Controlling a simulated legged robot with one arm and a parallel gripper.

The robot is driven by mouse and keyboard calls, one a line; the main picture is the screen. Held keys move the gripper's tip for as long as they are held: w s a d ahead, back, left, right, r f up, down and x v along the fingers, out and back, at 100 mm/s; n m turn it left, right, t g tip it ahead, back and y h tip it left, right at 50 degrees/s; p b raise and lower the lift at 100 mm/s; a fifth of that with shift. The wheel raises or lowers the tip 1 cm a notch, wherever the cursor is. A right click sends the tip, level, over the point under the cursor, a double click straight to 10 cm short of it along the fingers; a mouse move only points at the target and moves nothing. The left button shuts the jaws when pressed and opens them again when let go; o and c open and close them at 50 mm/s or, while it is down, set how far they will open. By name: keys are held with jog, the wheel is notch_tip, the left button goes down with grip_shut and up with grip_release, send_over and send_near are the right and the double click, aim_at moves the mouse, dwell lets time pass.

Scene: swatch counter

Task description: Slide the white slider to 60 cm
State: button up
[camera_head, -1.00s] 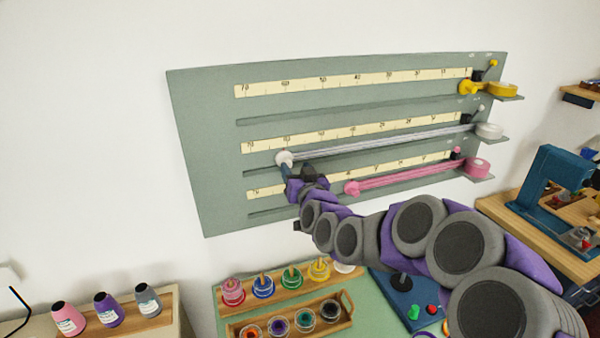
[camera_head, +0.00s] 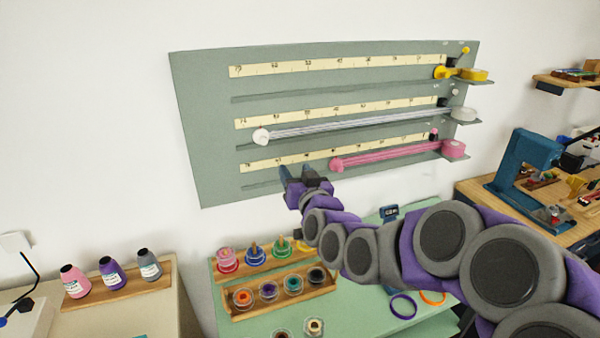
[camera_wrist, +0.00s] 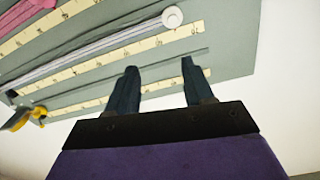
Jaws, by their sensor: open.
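The white slider (camera_head: 261,136) is a round white knob on the middle slot of the grey-green board (camera_head: 205,150). A pale band runs from it to a white roll (camera_head: 464,114) at right. The knob shows between the 70 and 60 labels of the middle scale (camera_head: 335,112); the marks are too small for an exact reading. It also shows at the top of the wrist view (camera_wrist: 172,16). My gripper (camera_head: 297,172) is open and empty, below and right of the knob and apart from it. Its two fingers (camera_wrist: 160,66) are spread in the wrist view.
The pink slider (camera_head: 337,164) and its band lie below, close to my gripper's right. The yellow slider (camera_head: 440,73) is at upper right. Spool racks (camera_head: 290,299) stand on the table below. Wall left of the board is clear.

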jog(key=shift+d+p, duration=0.1)
jog(key=shift+p, duration=0.6)
jog(key=p, duration=0.2)
send_near(264, 142)
jog(key=x, duration=0.7)
jog(key=shift+w, duration=0.1)
jog(key=shift+w+a+f, duration=0.1)
jog(key=shift+w+a, duration=0.3)
jog(key=shift+d, duration=0.25)
